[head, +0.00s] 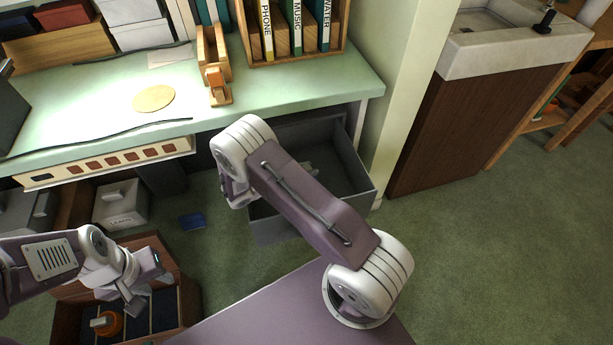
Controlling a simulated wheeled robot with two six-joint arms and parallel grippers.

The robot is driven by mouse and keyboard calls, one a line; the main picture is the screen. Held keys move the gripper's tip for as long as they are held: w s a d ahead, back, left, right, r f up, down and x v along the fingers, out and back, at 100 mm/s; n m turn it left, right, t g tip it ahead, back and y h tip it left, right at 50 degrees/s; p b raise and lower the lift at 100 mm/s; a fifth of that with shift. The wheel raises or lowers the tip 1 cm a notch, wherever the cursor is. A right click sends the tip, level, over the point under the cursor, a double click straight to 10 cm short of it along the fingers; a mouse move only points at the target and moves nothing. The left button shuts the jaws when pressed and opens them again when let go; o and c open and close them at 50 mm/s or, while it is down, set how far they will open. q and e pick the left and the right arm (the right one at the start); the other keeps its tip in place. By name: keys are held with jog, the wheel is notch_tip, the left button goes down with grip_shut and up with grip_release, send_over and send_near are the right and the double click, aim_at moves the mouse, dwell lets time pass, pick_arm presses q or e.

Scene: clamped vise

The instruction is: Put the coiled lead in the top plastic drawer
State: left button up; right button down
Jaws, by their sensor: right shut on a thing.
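An orange rounded object (112,325), which looks like the coiled lead, lies in a divided wooden box (190,300) at the lower left, with a pale block beside it. My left gripper (143,283) is above the box, up and right of the orange object, with its fingers apart and empty. An open grey plastic drawer (360,192) sticks out under the bench, with small pale items inside. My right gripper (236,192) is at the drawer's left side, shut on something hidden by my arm. I cannot tell whether it holds the drawer.
A green bench (310,88) holds a book rack (290,55), a wooden stand (215,70) and a round cork disc (153,98). Below are a power strip (110,160), a labelled grey bin (121,205) and a blue item (192,221) on the floor. The right floor is clear.

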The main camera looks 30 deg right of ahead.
notch_tip(320, 180, down, 3)
jog(key=shift+r, duration=0.3)
jog(key=shift+f+b, duration=0.4)
jog(key=shift+b, duration=0.05)
pick_arm(q)
jog(key=shift+s+f, duration=0.1)
jog(key=shift+f, duration=0.85)
pick_arm(e)
jog(key=shift+s+f, duration=0.1)
jog(key=shift+f, duration=0.05)
jog(key=c, duration=1.2)
grip_release()
jog(key=shift+s, duration=0.1)
jog(key=shift+f, duration=0.1)
